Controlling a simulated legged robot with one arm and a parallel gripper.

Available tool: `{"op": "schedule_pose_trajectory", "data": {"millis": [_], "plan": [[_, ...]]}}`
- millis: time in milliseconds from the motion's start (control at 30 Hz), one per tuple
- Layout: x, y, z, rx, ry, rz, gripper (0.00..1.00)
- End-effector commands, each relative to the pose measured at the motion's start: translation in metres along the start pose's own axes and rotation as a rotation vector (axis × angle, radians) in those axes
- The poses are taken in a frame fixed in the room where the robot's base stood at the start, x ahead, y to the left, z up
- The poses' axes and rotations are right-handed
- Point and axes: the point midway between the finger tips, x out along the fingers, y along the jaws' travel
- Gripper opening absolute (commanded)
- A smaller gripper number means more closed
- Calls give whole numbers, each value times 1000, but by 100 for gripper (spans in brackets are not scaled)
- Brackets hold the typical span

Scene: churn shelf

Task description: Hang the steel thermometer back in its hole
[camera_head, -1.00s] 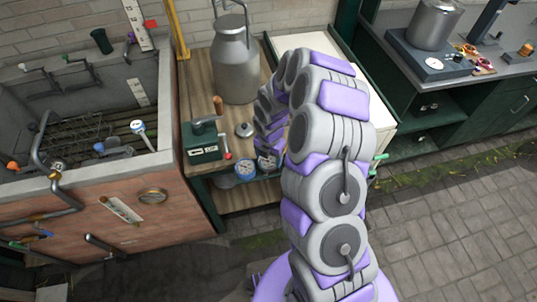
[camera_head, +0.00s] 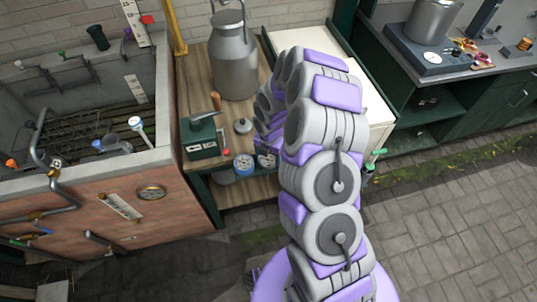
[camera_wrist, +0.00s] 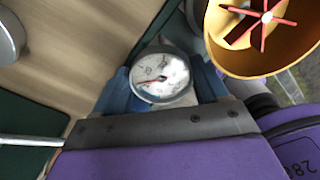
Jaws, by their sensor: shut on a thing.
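In the head view my gripper (camera_head: 267,159) is small and partly hidden by my arm, at the front edge of the wooden bench. A blue-rimmed dial (camera_head: 244,165) shows just left of it; I cannot tell if it is the held one. The hole cannot be made out.
A brick vat (camera_head: 90,205) stands left. A gold cup (camera_wrist: 285,50) with red spokes is close to my gripper. Paving at right is clear.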

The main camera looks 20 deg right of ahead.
Motion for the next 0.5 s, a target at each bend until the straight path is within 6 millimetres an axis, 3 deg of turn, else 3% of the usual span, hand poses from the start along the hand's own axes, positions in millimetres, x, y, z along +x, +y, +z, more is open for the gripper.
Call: {"op": "schedule_pose_trajectory", "data": {"millis": [133,167,433,500], "plan": [[2,0,0,0,0,0,37],[2,0,0,0,0,0,74],[2,0,0,0,0,0,100],[2,0,0,0,0,0,100]]}}
